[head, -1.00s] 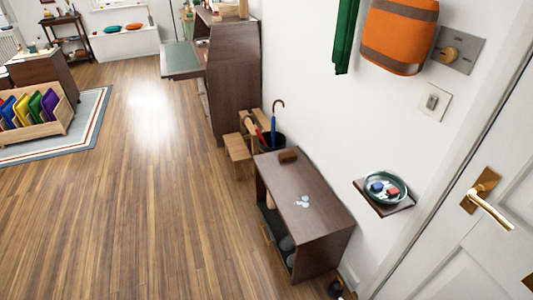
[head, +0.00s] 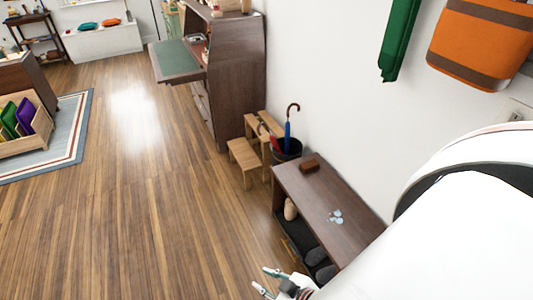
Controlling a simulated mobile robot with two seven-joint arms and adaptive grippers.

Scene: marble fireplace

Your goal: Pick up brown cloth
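Nothing in view shows clearly as a brown cloth. A small brown block-like item (head: 309,166) lies on the far end of the dark wooden bench (head: 318,193); I cannot tell whether it is cloth. My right arm covers the lower right of the head view. My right gripper (head: 262,279) shows at the bottom edge, in front of the bench, with its two fingertips apart and nothing between them. It is well apart from the brown item. My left gripper is out of view.
Clear coin-like pieces (head: 336,216) lie on the bench top. Dark shoes (head: 315,256) and a tan item (head: 290,209) are on its shelf. An umbrella stand (head: 287,151) and a small wooden stool (head: 242,158) stand beyond.

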